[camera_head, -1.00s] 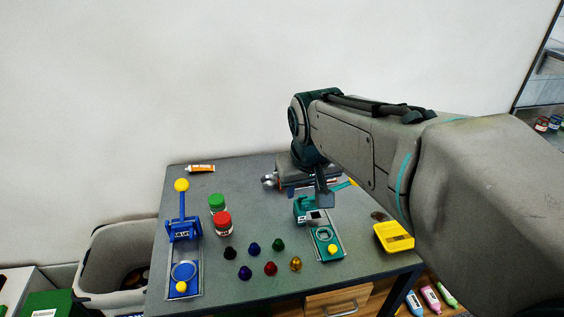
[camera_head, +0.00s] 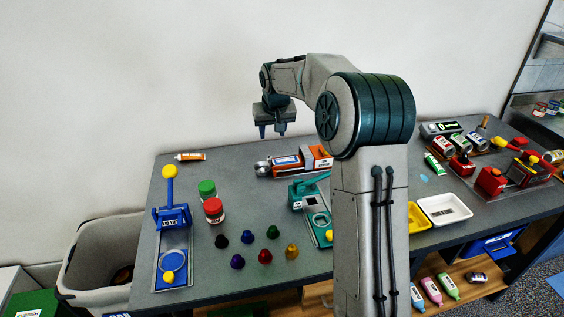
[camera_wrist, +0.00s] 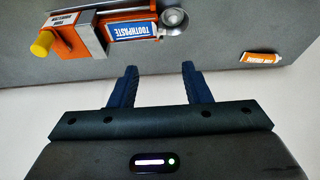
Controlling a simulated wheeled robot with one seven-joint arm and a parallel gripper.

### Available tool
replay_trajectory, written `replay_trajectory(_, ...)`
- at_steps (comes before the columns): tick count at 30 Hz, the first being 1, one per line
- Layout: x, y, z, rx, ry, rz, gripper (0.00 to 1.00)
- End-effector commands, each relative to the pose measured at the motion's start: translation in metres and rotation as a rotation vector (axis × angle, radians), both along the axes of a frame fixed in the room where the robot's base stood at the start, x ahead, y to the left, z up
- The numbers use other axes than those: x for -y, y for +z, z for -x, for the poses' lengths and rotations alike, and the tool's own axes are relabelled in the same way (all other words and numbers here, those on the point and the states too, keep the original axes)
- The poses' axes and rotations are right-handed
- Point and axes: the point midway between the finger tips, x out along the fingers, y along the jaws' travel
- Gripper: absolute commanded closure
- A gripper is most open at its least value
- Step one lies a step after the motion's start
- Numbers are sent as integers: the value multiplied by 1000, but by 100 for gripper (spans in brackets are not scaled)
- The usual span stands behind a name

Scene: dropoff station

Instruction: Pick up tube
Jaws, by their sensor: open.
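A small orange and white tube (camera_head: 190,156) lies at the back left of the table; it also shows at the right of the wrist view (camera_wrist: 262,60). A blue and white toothpaste tube (camera_wrist: 132,31) sits in an orange and grey holder (camera_wrist: 92,36) at the upper left of the wrist view. That holder also stands at the back of the table in the head view (camera_head: 316,157). My gripper (camera_head: 272,132) is open and empty, raised above the table's back side. Its fingers (camera_wrist: 160,78) point between the two tubes in the wrist view, touching neither.
A blue press (camera_head: 174,217), green-lidded jar (camera_head: 207,191), red-lidded jar (camera_head: 214,211) and several coloured pieces stand on the left half. A teal press (camera_head: 312,206) stands by my arm. A white tray (camera_head: 444,210) and red devices are at right. A grey bin (camera_head: 95,262) is at left.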

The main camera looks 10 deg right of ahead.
Motion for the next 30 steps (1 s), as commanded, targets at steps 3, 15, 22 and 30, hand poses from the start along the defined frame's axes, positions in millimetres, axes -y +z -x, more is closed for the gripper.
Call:
replay_trajectory(3,0,-18,-7,-4,-1,-1,56)
replay_trajectory(15,0,-74,-31,0,0,-1,56)
replay_trajectory(22,-1,-96,-36,-5,0,-1,56)
replay_trajectory(30,-1,-125,-46,-1,0,0,56)
